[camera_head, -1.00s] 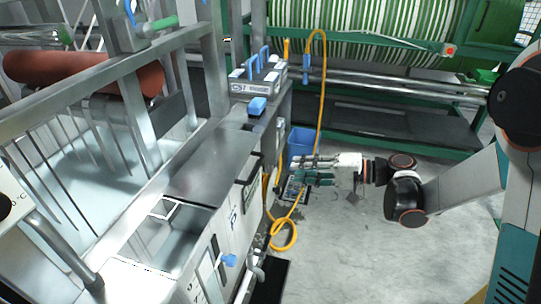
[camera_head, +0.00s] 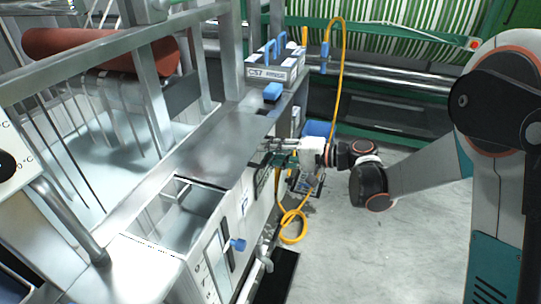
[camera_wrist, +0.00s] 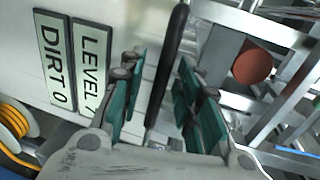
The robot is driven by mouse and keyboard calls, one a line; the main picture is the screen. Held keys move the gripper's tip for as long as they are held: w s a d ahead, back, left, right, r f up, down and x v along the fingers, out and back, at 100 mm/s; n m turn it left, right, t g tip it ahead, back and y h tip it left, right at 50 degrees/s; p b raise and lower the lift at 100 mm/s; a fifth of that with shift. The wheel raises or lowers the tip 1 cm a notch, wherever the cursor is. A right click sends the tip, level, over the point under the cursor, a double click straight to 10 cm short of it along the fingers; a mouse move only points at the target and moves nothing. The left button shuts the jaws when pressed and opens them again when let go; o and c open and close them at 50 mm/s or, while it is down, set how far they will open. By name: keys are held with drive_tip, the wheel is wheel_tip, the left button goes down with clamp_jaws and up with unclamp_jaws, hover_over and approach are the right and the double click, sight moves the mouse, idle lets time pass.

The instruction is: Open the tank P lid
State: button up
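The flat grey metal lid (camera_head: 205,147) lies level over the tank section behind the open compartment and looks shut. The letter P (camera_head: 244,201) is on the white tank front below it. A black bar handle (camera_head: 262,178) is at the lid's front side, partly hidden by my gripper. In the wrist view the black handle (camera_wrist: 170,65) runs between my green fingers. My gripper (camera_head: 275,151) is at the tank front by the handle. In the wrist view my gripper (camera_wrist: 162,72) is open, with gaps on both sides of the handle.
An uncovered compartment (camera_head: 185,211) is nearer the camera. Metal frame bars (camera_head: 150,90) stand behind the lid. A blue-topped box (camera_head: 277,72) and a blue item (camera_head: 272,92) are beyond it. A yellow hose (camera_head: 293,230) hangs to the floor. Open floor (camera_head: 370,240) is at right.

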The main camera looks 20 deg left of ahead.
drive_tip(key=shift+a, duration=0.1)
drive_tip(key=shift+c, duration=0.6)
clamp_jaws()
